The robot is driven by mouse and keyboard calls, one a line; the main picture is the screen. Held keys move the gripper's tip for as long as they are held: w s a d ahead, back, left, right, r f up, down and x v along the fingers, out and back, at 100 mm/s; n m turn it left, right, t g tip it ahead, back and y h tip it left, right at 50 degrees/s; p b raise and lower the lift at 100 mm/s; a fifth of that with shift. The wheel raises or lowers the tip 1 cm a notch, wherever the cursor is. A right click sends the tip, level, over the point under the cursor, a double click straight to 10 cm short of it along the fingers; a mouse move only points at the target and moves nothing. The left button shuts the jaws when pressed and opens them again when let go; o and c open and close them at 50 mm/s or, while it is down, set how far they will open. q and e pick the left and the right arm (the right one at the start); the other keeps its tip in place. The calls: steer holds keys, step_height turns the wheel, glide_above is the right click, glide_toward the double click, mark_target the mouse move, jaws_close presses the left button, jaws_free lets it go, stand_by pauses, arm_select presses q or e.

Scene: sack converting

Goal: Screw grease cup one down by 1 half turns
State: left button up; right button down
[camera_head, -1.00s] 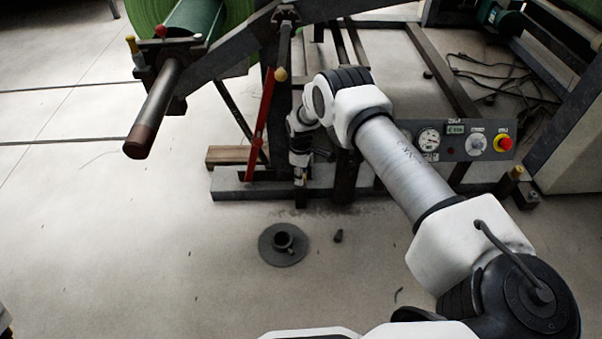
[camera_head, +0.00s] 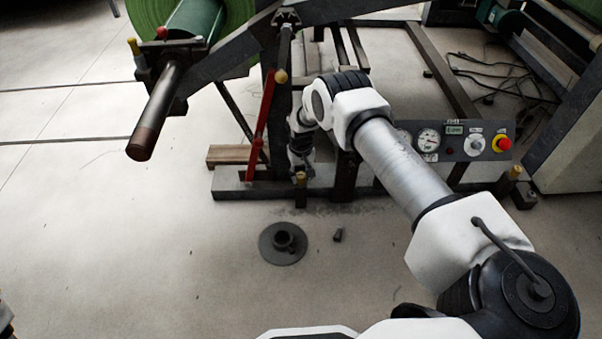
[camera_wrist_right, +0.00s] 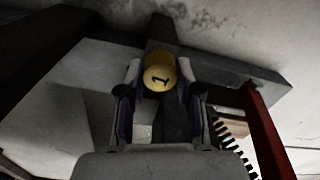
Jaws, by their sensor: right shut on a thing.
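My left gripper is not clearly in view.
A red bar (camera_head: 262,125) stands just left of the gripper and also shows in the wrist view (camera_wrist_right: 264,130). A control panel (camera_head: 455,140) is to the right. Another yellow-capped post (camera_head: 515,173) stands farther right. A round flanged part (camera_head: 283,243) lies on open floor.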

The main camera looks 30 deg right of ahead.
steer(key=m, duration=0.5)
steer(key=shift+m, duration=0.3)
steer(key=m+p, duration=0.1)
steer(key=m, duration=0.9)
steer(key=shift+m, duration=0.4)
steer(key=shift+m+p, duration=0.3)
steer(key=shift+m, duration=2)
steer(key=c, duration=0.8)
jaws_free()
steer(key=shift+o, duration=0.2)
